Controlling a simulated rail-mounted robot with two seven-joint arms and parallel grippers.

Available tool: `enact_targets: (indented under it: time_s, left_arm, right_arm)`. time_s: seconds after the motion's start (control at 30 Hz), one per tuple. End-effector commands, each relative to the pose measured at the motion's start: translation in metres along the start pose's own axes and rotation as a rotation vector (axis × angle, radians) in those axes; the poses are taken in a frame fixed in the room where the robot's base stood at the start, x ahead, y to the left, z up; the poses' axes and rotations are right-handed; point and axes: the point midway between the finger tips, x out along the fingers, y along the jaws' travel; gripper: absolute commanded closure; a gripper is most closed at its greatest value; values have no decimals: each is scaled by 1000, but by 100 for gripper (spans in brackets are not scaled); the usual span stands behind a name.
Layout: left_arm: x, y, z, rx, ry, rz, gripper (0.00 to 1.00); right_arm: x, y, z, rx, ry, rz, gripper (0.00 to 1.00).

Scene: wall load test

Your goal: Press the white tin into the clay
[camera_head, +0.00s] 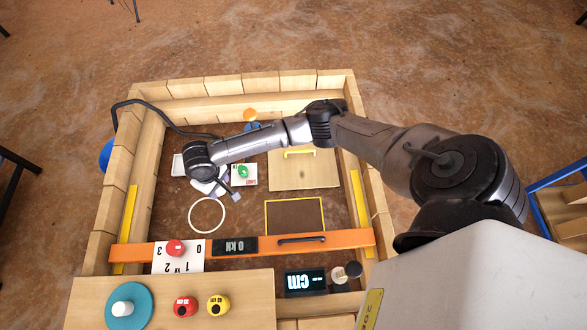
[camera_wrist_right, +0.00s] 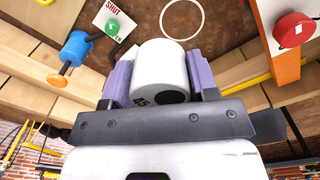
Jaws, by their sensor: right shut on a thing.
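My right gripper (camera_head: 222,188) hangs over the left part of the wooden-walled pit. In the right wrist view my right gripper (camera_wrist_right: 160,72) has its two purple fingers shut on the white tin (camera_wrist_right: 162,62), which lies between them with dark print and a dark round spot on it. In the head view the tin is hard to make out beside the gripper. The brown clay ground (camera_head: 240,222) lies inside the pit, with a white ring (camera_head: 207,215) and a yellow-outlined square (camera_head: 295,216) on it. My left gripper is out of view.
An orange beam (camera_head: 345,239) with a red knob (camera_head: 175,248) crosses the pit's front. A green knob (camera_head: 243,172) and a wooden panel (camera_head: 304,178) are near the gripper. A wooden shelf (camera_head: 255,285) holds a teal disc (camera_head: 143,292) and red and yellow knobs.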

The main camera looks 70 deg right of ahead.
Motion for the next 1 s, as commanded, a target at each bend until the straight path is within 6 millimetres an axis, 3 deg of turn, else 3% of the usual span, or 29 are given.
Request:
enact_targets:
  time_s: [0.03, 0.2, 0.4, 0.5, 0.7, 1.0]
  left_arm:
    - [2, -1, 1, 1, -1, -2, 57]
    - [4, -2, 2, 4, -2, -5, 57]
    - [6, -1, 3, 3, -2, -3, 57]
    - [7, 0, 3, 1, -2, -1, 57]
    - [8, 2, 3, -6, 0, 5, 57]
    - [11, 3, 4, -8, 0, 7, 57]
  right_arm:
    - [32, 9, 12, 8, -12, 1, 84]
    - [115, 41, 50, 4, -11, 1, 84]
    - [191, 78, 106, -25, -8, -1, 84]
    - [218, 94, 133, -43, -6, -2, 84]
    - [252, 116, 173, -75, -3, -2, 84]
    - [270, 127, 194, -95, 1, -4, 84]
